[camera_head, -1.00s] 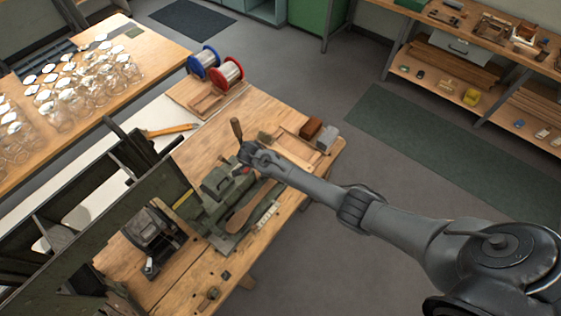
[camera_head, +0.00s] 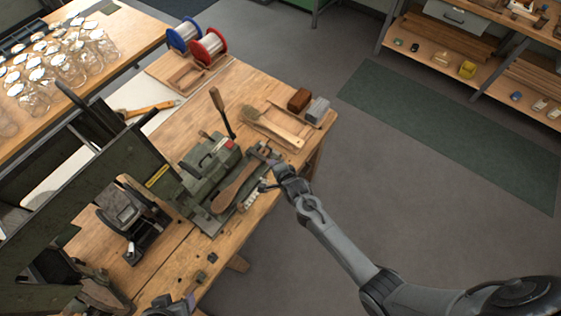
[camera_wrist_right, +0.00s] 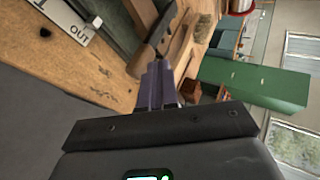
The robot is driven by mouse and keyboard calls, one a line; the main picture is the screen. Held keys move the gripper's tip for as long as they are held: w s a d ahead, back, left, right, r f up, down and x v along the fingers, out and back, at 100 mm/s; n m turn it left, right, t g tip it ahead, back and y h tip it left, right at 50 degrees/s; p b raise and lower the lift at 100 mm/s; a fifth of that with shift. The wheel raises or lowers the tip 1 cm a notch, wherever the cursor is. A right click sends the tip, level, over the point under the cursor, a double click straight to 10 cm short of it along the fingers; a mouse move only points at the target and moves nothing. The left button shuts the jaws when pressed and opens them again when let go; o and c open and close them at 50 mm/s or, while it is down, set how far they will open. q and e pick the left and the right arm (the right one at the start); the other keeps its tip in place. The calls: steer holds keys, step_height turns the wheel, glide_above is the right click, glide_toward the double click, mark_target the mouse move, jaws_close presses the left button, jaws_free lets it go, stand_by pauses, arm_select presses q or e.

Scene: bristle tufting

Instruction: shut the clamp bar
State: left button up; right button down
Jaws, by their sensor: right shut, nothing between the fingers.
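The green tufting machine (camera_head: 207,165) stands on the wooden bench. Its wooden-handled lever (camera_head: 217,101) stands up, tilted. A wooden brush body (camera_head: 238,186) lies along its front side; I cannot clearly pick out the clamp bar or tell whether it is open. My right gripper (camera_head: 273,164) is beside the machine's right end, near the bench edge. In the right wrist view, its purple fingers (camera_wrist_right: 158,85) are together and empty, close to a wooden handle end (camera_wrist_right: 142,63). I cannot tell whether they touch it. My left gripper (camera_head: 186,304) shows partly at the bottom edge; its fingers are unclear.
A hand brush (camera_head: 273,126), a red-brown block (camera_head: 299,99) and a grey block (camera_head: 317,109) lie behind the machine. Blue (camera_head: 184,35) and red (camera_head: 208,47) spools stand at the back. A dark press-like device (camera_head: 130,215) stands left. Floor right of the bench is clear.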

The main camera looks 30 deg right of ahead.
steer(key=shift+s+f+t+b, duration=0.15)
steer(key=shift+f+b, duration=0.25)
steer(key=shift+f, duration=0.2)
steer(key=shift+s+f+t+b, duration=0.15)
steer(key=shift+f+b, duration=0.25)
steer(key=shift+f, duration=0.2)
arm_select(q)
steer(key=shift+w+d+f, duration=0.1)
steer(key=shift+d+f, duration=0.1)
steer(key=shift+f, duration=0.4)
steer(key=shift+d+f, duration=0.15)
steer(key=shift+f, duration=0.45)
arm_select(e)
steer(key=shift+s+d+f, duration=0.1)
steer(key=shift+d+f, duration=0.05)
steer(key=shift+f, duration=0.15)
